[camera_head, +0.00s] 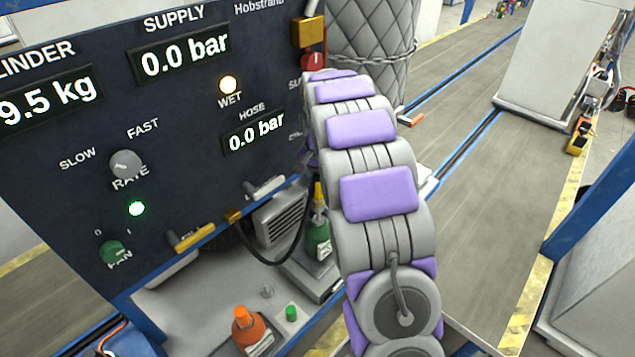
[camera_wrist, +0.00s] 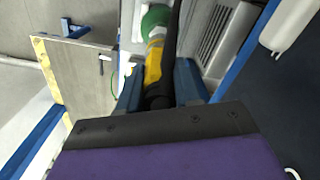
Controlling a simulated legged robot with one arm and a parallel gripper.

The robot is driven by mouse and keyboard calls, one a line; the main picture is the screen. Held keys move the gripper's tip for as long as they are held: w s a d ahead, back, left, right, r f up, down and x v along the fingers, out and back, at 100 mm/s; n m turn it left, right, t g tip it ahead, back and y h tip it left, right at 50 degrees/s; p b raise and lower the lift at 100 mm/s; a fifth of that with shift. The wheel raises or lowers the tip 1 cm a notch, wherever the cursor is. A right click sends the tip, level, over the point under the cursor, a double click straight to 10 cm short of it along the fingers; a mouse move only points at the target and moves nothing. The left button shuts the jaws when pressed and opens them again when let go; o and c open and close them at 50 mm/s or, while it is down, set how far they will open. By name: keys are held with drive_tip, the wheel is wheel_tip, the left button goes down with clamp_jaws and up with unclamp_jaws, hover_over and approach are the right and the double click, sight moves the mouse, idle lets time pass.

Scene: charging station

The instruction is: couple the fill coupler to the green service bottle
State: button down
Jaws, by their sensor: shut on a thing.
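The green service bottle (camera_head: 317,240) stands upright on the bench's small platform, partly behind my arm. It also shows in the wrist view (camera_wrist: 154,19), beyond the fingertips. The yellow fill coupler (camera_head: 319,196) is at the bottle's top. In the wrist view, the coupler (camera_wrist: 153,68) has a yellow body and a black end between my fingers. My gripper (camera_wrist: 158,78) is shut on it, in line with the bottle neck. Whether coupler and neck are locked together I cannot tell. In the head view my arm hides the gripper.
A black hose (camera_head: 280,256) loops beside the bottle. An orange bottle (camera_head: 246,328) and a small green cap (camera_head: 291,313) are on the bench in front. The dark control panel (camera_head: 190,110) rises close on the left, with a yellow handle (camera_head: 192,237).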

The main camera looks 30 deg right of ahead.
sight(317, 196)
drive_tip(key=shift+d, duration=0.4)
drive_tip(key=shift+a, duration=0.8)
drive_tip(key=shift+d+f, duration=0.15)
drive_tip(key=shift+d, duration=0.2)
drive_tip(key=shift+a+f, duration=0.2)
drive_tip(key=shift+f, duration=0.25)
drive_tip(key=shift+f, duration=0.3)
drive_tip(key=shift+d+f, duration=0.1)
drive_tip(key=shift+f, duration=0.3)
drive_tip(key=shift+f+b, duration=0.35)
drive_tip(key=shift+f, duration=0.95)
drive_tip(key=c, duration=0.7)
unclamp_jaws()
drive_tip(key=shift+r, duration=0.1)
